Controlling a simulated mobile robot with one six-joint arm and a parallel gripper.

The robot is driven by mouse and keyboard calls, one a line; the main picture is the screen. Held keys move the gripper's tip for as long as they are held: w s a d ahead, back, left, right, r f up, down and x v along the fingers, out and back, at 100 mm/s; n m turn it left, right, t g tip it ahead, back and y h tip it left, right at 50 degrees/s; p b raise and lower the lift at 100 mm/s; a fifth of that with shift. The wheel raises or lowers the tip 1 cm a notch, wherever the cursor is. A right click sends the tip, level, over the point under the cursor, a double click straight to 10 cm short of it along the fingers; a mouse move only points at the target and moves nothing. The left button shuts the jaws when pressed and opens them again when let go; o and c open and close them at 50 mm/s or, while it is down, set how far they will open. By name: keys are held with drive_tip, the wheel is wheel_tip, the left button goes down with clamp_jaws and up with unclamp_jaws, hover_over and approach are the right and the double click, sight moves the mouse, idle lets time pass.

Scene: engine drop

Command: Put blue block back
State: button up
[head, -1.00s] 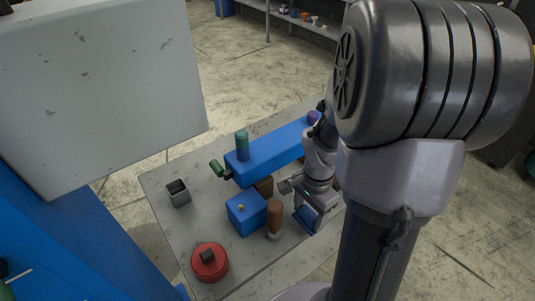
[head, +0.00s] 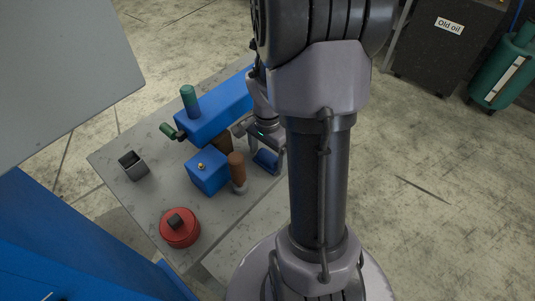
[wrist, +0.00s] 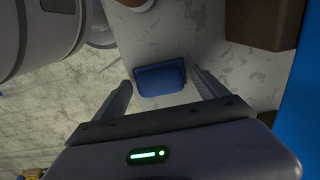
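A small dark blue block (head: 266,161) rests on the grey table (head: 124,192), to the right of the brown cylinder. My gripper (head: 265,150) is over it, pointing down. In the wrist view the same blue block (wrist: 160,78) lies between the tips of my gripper (wrist: 162,80). The fingers are apart, with a visible gap on each side of the block. A larger blue cube with a gold knob (head: 207,172) stands to the left of the cylinder.
The brown cylinder (head: 237,168) stands close beside my gripper. A long blue body (head: 214,116) with a green cylinder (head: 189,100) lies behind. A red round part (head: 180,229) and a grey open box (head: 134,166) are at left. A brown block (wrist: 270,20) is near my right finger.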

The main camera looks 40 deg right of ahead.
sight(268, 156)
wheel_tip(268, 156, up, 17)
drive_tip(key=p, duration=0.9)
drive_tip(key=s+a+r+n+t, duration=0.2)
drive_tip(key=a+r+n, duration=0.3)
drive_tip(key=a, duration=0.5)
drive_tip(key=s+a+r+n+t, duration=0.1)
drive_tip(key=a+r+n+t, duration=0.25)
drive_tip(key=a+r, duration=0.4)
drive_tip(key=s+a+f+n+y+b, duration=0.2)
drive_tip(key=s+a+f+n+b, duration=0.1)
drive_tip(key=a, duration=0.3)
drive_tip(key=shift+s+a+f+n+b, duration=0.25)
drive_tip(key=shift+s+f+n+b, duration=0.15)
drive_tip(key=shift+s+n, duration=0.2)
